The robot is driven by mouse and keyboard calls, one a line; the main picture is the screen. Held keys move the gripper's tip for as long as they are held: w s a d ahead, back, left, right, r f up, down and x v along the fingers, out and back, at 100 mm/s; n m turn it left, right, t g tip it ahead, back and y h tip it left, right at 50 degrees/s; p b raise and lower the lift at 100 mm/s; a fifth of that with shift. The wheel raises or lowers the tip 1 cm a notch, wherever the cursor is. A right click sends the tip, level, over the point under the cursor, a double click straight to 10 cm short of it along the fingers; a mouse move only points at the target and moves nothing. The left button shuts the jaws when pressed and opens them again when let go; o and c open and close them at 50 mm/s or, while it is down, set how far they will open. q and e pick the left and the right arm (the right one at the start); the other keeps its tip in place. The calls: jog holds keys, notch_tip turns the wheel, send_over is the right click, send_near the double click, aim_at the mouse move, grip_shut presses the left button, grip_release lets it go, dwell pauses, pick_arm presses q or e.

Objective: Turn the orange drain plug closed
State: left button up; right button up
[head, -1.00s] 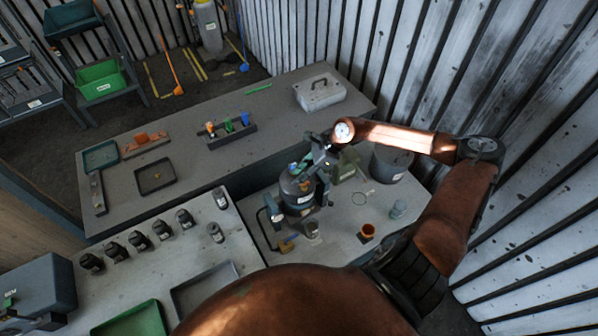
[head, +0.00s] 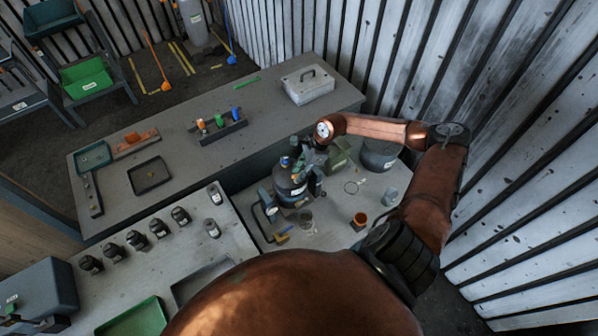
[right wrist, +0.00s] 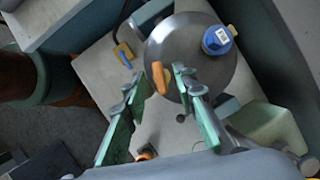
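The grey round housing (head: 290,190) stands on the lower bench, and its round top (right wrist: 185,60) fills the middle of the right wrist view. The orange drain plug (right wrist: 160,78) shows as a narrow orange handle near the edge of that top. I cannot make it out in the head view. My right gripper (right wrist: 158,80) is open, with one green-padded finger on each side of the plug. Gaps show beside the plug; whether a finger touches it I cannot tell. In the head view my right gripper (head: 312,158) is just over the housing. My left gripper is in neither view.
A blue cap (right wrist: 217,39) sits on the housing top. A yellow-and-blue tool (right wrist: 123,54) lies beside the housing. An orange-topped cup (head: 360,220), a dark bucket (head: 378,155) and a green container (head: 338,158) stand near. Dark bottles (head: 135,240) line the left bench.

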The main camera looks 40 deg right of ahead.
jog(key=shift+c, duration=0.4)
grip_shut()
